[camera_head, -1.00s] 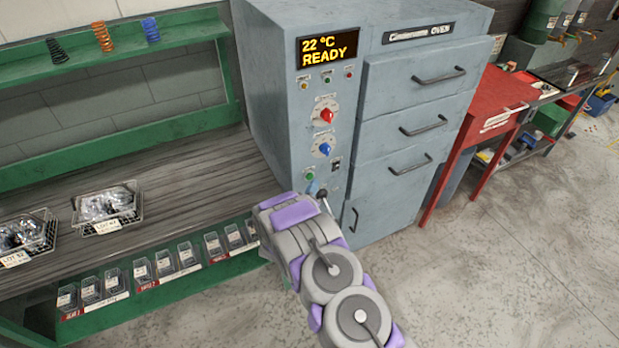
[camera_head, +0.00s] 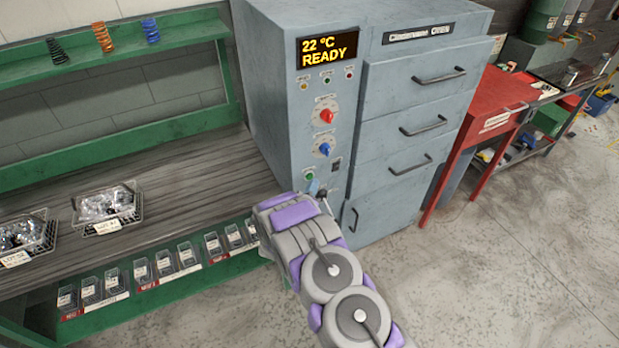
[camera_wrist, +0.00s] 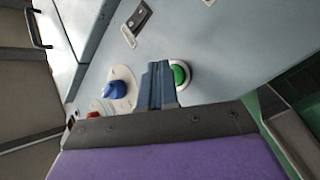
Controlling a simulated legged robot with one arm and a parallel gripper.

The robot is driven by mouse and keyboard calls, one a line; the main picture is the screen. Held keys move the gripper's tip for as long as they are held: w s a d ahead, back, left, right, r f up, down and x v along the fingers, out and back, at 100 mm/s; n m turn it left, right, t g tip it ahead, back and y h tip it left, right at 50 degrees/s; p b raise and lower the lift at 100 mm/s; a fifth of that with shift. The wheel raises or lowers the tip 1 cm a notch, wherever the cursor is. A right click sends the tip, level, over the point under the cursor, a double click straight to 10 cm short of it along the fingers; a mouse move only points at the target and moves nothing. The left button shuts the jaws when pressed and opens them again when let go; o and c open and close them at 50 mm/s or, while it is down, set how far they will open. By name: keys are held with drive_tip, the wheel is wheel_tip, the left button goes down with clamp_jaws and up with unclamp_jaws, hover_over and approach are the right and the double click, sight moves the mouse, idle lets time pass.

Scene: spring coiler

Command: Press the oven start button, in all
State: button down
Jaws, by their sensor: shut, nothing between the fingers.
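The grey oven (camera_head: 275,90) stands at the middle of the head view, its display (camera_head: 328,50) reading "22 °C READY". The green start button (camera_head: 310,176) is low on the control panel; it also shows in the wrist view (camera_wrist: 181,75). My gripper (camera_head: 314,187) is shut and empty, its blue fingertips just below the button in the head view. In the wrist view the fingers (camera_wrist: 157,85) lie right beside the button and overlap its left rim. I cannot tell whether they touch it.
A red knob (camera_head: 327,116) and a blue knob (camera_head: 324,150) sit above the button. A black switch (camera_head: 336,163) is close by. The wooden bench (camera_head: 150,165) with wire baskets (camera_head: 108,222) stands at left.

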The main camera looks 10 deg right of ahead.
drive_tip(key=shift+w+a+r, duration=0.1)
drive_tip(key=shift+w+a, duration=0.05)
drive_tip(key=shift+w, duration=0.4)
idle(0.7)
drive_tip(key=shift+s, duration=0.15)
drive_tip(key=shift+s+d+p, duration=0.25)
drive_tip(key=shift+s+p, duration=0.05)
drive_tip(key=shift+s, duration=0.3)
drive_tip(key=s, duration=0.1)
drive_tip(key=s+d, duration=0.1)
drive_tip(key=s, duration=0.1)
drive_tip(key=s+p, duration=0.1)
drive_tip(key=shift+s+d, duration=0.25)
drive_tip(key=shift+s, duration=0.15)
idle(0.9)
